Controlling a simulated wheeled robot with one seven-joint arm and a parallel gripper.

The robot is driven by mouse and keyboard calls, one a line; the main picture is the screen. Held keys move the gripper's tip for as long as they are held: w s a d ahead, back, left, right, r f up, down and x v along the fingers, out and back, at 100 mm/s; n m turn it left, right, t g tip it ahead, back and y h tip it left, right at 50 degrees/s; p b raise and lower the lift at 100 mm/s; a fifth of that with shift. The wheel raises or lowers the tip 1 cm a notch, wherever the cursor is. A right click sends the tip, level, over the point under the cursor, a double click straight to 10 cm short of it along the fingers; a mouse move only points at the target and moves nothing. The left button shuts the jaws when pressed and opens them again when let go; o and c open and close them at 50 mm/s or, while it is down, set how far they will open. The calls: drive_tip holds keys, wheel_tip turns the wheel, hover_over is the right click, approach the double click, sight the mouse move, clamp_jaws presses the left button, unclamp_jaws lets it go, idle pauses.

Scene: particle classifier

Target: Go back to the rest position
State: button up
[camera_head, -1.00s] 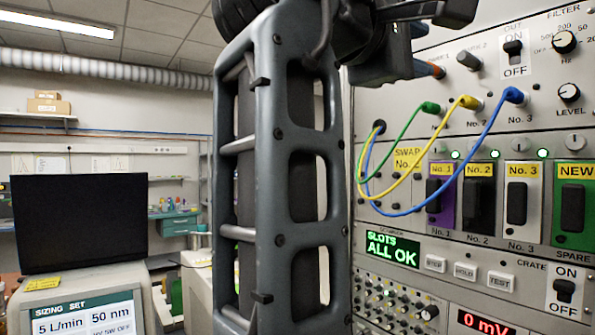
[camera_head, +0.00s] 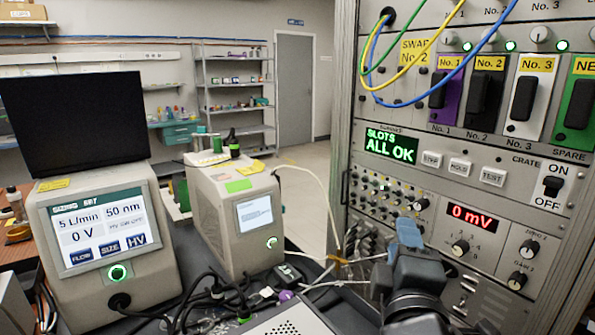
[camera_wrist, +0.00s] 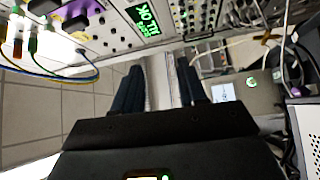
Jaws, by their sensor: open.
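My gripper (camera_head: 394,256) is low at the bottom right of the head view, in front of the rack's lower part. In the wrist view my gripper (camera_wrist: 160,88) shows two dark fingers spread apart with nothing between them. The instrument rack (camera_head: 345,120) fills the right side. Its display (camera_head: 390,146) reads "SLOTS ALL OK". Modules No. 1 (camera_head: 445,112), No. 2 (camera_head: 481,100) and No. 3 (camera_head: 528,98) and a green NEW module (camera_head: 578,112) sit in the slots. Green, yellow and blue cables (camera_head: 450,78) loop over the modules' left side.
A beige sizer box (camera_head: 105,235) with a lit screen stands at left, a dark monitor (camera_head: 72,120) above it. A second beige box (camera_head: 232,215) stands beside it. Loose cables (camera_head: 215,290) lie on the dark bench. Open floor (camera_head: 300,195) shows behind, toward shelves and a door.

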drive_tip(key=s+d+f+m+g+y, duration=0.1)
drive_tip(key=s+d+f+m+y, duration=0.1)
drive_tip(key=s+f, duration=0.7)
drive_tip(key=s+d+f+m+g+y, duration=0.1)
drive_tip(key=s+d+f+m+y, duration=0.1)
drive_tip(key=s+f, duration=0.65)
drive_tip(key=s+d+r+m+g, duration=0.1)
drive_tip(key=s+m, duration=0.4)
drive_tip(key=s, duration=0.7)
drive_tip(key=s+d+r+m, duration=0.1)
drive_tip(key=s+m, duration=0.4)
drive_tip(key=s, duration=0.7)
drive_tip(key=shift+s+r+g, duration=0.25)
drive_tip(key=shift+r+g, duration=0.15)
